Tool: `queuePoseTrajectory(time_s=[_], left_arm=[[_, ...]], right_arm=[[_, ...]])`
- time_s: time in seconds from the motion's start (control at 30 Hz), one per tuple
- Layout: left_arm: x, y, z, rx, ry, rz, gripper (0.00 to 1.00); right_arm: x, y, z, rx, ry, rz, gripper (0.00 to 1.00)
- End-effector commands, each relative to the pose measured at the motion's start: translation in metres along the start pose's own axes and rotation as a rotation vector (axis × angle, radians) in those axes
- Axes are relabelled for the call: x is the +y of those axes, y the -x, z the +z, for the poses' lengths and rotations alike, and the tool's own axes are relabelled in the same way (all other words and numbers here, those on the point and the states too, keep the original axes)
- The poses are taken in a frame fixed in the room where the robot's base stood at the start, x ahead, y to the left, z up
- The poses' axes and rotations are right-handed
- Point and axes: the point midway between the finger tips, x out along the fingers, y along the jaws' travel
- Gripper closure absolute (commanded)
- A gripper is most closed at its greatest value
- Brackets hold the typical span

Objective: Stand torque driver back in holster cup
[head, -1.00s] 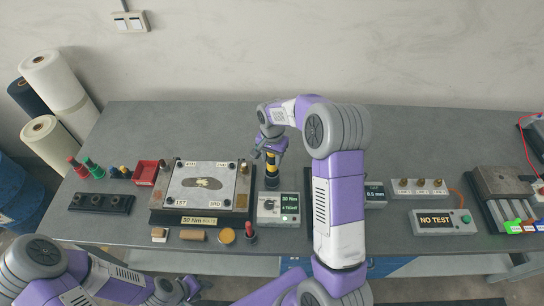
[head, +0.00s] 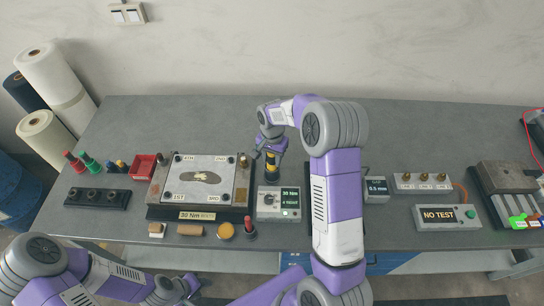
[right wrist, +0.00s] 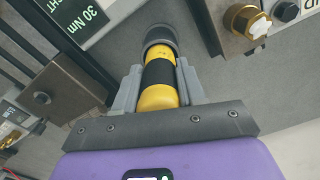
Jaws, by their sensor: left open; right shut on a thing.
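The torque driver (head: 272,167) is yellow with a black band and stands roughly upright behind the 30 Nm control box (head: 278,203). My right gripper (head: 268,148) is shut on it from above. In the right wrist view the driver (right wrist: 158,96) lies between the two grey fingers of my right gripper (right wrist: 157,88). A dark round collar (right wrist: 160,38) surrounds its far end; I cannot tell whether this is the holster cup or part of the driver. The driver's lower tip is hidden. My left gripper (head: 188,290) is open and empty at the front left, off the table.
A fixture plate (head: 232,168) with an insole shape stands left of the control box. A red bin (head: 144,167) and a black holder (head: 97,198) are further left. A NO TEST box (head: 448,217) is at the right. The table's back strip is clear.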

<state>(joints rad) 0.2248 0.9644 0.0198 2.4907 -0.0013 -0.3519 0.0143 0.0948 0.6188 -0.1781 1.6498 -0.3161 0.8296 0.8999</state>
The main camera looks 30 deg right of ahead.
Motion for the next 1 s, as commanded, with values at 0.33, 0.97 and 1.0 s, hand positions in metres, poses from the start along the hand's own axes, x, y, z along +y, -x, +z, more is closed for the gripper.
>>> queuePoseTrajectory(time_s=[0.33, 0.97, 1.0], left_arm=[[-0.001, -0.001, 0.000, 0.000, 0.000, 0.000, 0.57], [0.000, 0.000, 0.000, 0.000, 0.000, 0.000, 0.57], [0.000, 0.000, 0.000, 0.000, 0.000, 0.000, 0.57]], right_arm=[[-0.001, -0.001, 0.000, 0.002, 0.000, -0.002, 0.57], [-0.001, 0.017, 0.000, 0.003, 0.000, -0.003, 0.31], [-0.001, 0.024, -0.001, 0.004, -0.001, -0.005, 0.31]])
